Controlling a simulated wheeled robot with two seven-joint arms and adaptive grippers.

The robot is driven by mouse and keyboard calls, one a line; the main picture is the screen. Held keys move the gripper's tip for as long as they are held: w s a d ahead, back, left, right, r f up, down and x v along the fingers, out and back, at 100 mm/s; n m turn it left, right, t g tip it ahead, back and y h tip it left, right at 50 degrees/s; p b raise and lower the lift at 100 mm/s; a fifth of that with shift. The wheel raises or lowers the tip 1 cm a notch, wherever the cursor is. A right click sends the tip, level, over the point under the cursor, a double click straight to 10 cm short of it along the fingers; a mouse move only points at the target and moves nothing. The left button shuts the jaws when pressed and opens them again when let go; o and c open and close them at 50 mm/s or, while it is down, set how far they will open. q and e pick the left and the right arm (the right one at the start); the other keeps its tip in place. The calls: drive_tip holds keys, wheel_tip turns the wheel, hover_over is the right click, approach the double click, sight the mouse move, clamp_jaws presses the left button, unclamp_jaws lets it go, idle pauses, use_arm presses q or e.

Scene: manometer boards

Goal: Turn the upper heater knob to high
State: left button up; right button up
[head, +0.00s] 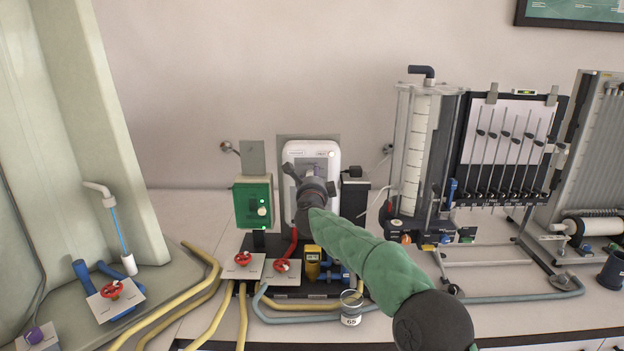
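My gripper and wrist hide most of the panel's lower face, and the knob's setting is not readable. My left gripper is out of view.
A green box (252,203) with a lit lamp stands left of the panel. A clear column (415,150) and a manometer board (507,145) stand to the right.

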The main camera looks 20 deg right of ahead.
drive_tip(key=shift+a, duration=0.1)
drive_tip(key=v, duration=1.2)
drive_tip(key=shift+r, duration=0.1)
